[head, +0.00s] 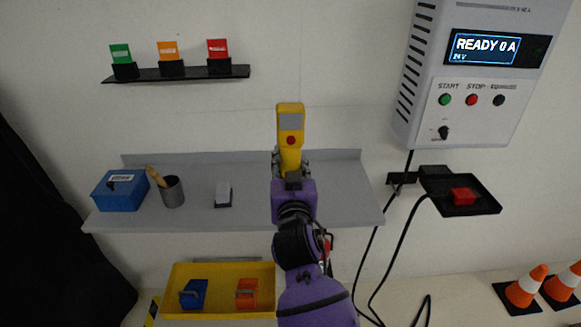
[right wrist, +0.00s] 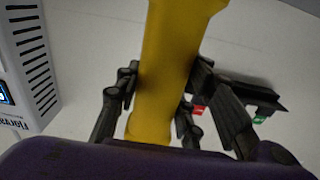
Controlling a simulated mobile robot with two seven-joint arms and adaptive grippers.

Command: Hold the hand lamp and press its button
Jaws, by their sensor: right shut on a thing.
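The yellow hand lamp (head: 290,150) stands upright in my right gripper (head: 291,165) in the head view. It has a grey panel near its top and a red button (head: 291,140) below that panel, facing the camera. My right gripper is shut around the lower part of the lamp, in front of the grey shelf. The right wrist view shows the lamp's yellow body (right wrist: 168,75) between the black fingers (right wrist: 160,100). My left gripper is not in view.
The grey shelf (head: 330,207) carries a blue box (head: 120,190), a cup (head: 172,191) and a small white-topped block (head: 223,193). A charger box (head: 480,60) reading "READY 0 A" hangs at right, above a black tray (head: 480,205). Black cables hang below. A yellow tray (head: 220,272) lies lower left.

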